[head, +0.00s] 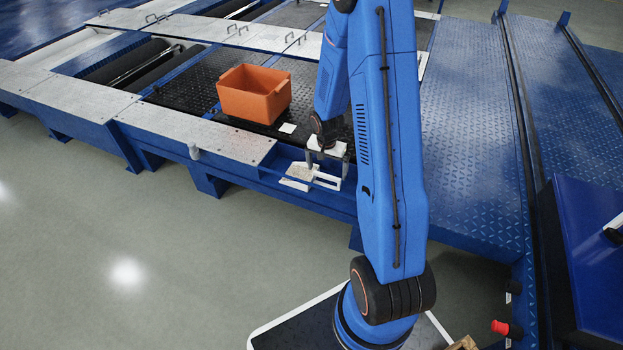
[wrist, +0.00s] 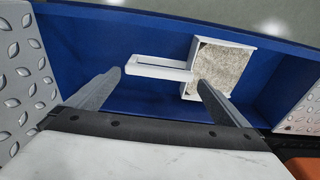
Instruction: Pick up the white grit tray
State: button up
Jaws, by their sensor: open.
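The white grit tray (wrist: 227,43) lies in a blue recess of the tester frame, with grey-beige grit in its square pan. Its white loop handle (wrist: 158,73) points left in the wrist view. In the head view the tray (head: 293,184) is low at the frame's near edge, partly hidden by my gripper. My gripper (wrist: 160,80) is open and empty. In the wrist view its two fingers appear on either side of the handle, the right one close to the pan. In the head view my gripper (head: 328,166) points down over the tray; contact cannot be told.
An orange bin (head: 252,95) stands on the dark plate behind the tray. Blue recess walls (wrist: 110,40) and patterned metal plates (wrist: 22,75) flank the tray. The floor (head: 120,240) in front is clear.

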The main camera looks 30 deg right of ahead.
aim_at(327, 176)
jog(key=shift+d+f, duration=0.1)
jog(key=shift+f, duration=2.25)
jog(key=c, duration=1)
